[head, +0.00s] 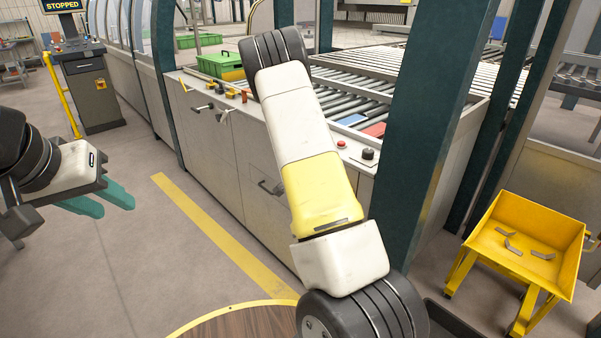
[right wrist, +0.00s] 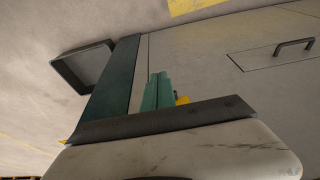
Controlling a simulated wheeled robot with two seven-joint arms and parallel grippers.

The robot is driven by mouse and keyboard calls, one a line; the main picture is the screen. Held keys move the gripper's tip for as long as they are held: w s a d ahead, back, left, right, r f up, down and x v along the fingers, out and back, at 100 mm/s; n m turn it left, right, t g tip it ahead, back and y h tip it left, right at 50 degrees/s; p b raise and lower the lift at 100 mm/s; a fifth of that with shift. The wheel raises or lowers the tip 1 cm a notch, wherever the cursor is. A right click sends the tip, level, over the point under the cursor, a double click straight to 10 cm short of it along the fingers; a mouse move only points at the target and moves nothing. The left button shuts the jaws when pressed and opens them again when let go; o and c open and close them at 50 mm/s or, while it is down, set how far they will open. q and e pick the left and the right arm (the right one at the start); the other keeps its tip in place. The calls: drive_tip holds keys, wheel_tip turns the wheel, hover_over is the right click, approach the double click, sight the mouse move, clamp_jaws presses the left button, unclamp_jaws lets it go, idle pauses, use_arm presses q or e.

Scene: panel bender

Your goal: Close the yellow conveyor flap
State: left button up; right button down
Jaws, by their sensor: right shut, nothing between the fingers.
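I cannot make out the yellow conveyor flap for certain in either view. My right arm covers the middle of the roller conveyor (head: 375,88) and its near edge in the head view. A small yellow piece (right wrist: 182,100) shows just beside the right gripper's fingers in the right wrist view; I cannot tell what it belongs to or whether they touch. My right gripper (right wrist: 158,80) has its teal fingers together and empty; it is hidden in the head view. My left gripper (head: 120,206) hangs at the left over the floor, teal fingers apart and empty.
A teal post (head: 420,120) stands right of my right arm. A yellow cart (head: 525,245) holding several metal pieces stands at the right. A control pedestal (head: 92,85) stands at the left.

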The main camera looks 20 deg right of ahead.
drive_tip(key=w+d+f+h, duration=0.1)
drive_tip(key=w+d+f, duration=0.1)
drive_tip(key=d+f, duration=0.3)
drive_tip(key=shift+f+t, duration=0.3)
drive_tip(key=shift+f, duration=0.55)
drive_tip(key=shift+r, duration=0.1)
idle(0.5)
